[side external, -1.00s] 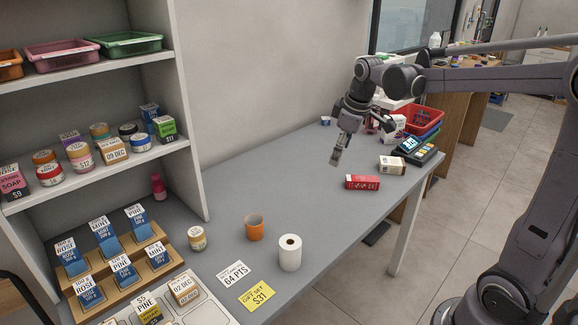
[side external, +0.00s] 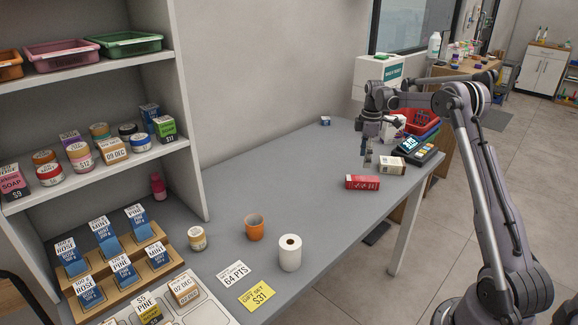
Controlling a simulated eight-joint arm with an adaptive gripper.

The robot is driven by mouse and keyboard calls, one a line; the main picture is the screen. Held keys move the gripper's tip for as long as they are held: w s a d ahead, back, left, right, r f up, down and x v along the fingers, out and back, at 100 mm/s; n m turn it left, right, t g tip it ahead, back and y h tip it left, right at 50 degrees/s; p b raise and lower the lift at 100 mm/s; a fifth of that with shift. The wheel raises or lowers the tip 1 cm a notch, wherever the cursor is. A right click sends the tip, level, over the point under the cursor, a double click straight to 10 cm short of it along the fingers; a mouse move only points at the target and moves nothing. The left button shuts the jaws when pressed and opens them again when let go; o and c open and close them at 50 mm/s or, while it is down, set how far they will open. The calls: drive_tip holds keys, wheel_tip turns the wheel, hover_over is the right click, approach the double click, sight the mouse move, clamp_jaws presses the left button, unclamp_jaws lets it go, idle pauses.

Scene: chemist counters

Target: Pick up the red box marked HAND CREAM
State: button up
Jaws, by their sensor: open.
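A red box (side external: 362,182) with white lettering lies on the grey counter, right of the middle of the view; its print is too small to read surely. My gripper (side external: 367,160) points down above and behind the red box, apart from it. The gripper is open and empty. A white box (side external: 391,165) with dark print lies just right of the gripper and the red box.
A card terminal (side external: 415,150) and a red basket (side external: 420,121) stand at the counter's far right. An orange cup (side external: 254,227) and a white paper roll (side external: 290,252) stand nearer. The counter (side external: 270,175) left of the red box is clear. Stocked shelves (side external: 95,161) stand at left.

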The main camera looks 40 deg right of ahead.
sight(363, 178)
drive_tip(key=f, duration=0.9)
drive_tip(key=shift+d+f, duration=0.2)
drive_tip(key=shift+f, duration=0.2)
drive_tip(key=c, duration=1.3)
